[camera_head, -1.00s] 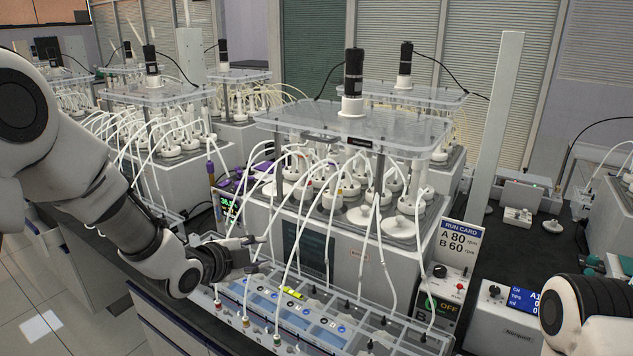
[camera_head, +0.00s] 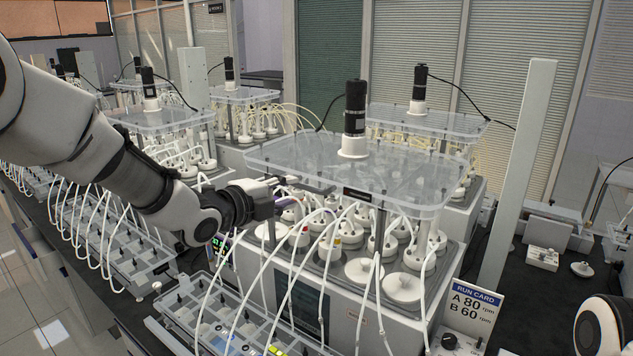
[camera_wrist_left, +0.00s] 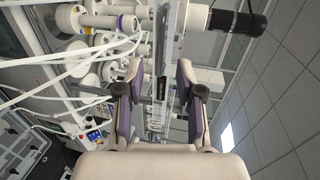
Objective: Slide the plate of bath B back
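A clear plate (camera_head: 350,168) with a black motor (camera_head: 355,108) on its middle covers the nearest bath (camera_head: 395,255). I take this as bath B, but its small label is too small to read. My left gripper (camera_head: 292,190) is at the plate's front left edge. In the left wrist view the two purple-padded fingers of the left gripper (camera_wrist_left: 160,82) stand apart. The plate (camera_wrist_left: 161,50) shows edge-on between them, with gaps on both sides. My right gripper is out of view; only part of my right arm shows at the lower right.
White tubes (camera_head: 262,275) arch from the bath down to a rack (camera_head: 190,300) in front. A tall pale post (camera_head: 522,165) and a run card (camera_head: 474,305) stand to the right. Other baths with similar plates (camera_head: 420,122) stand behind and to the left.

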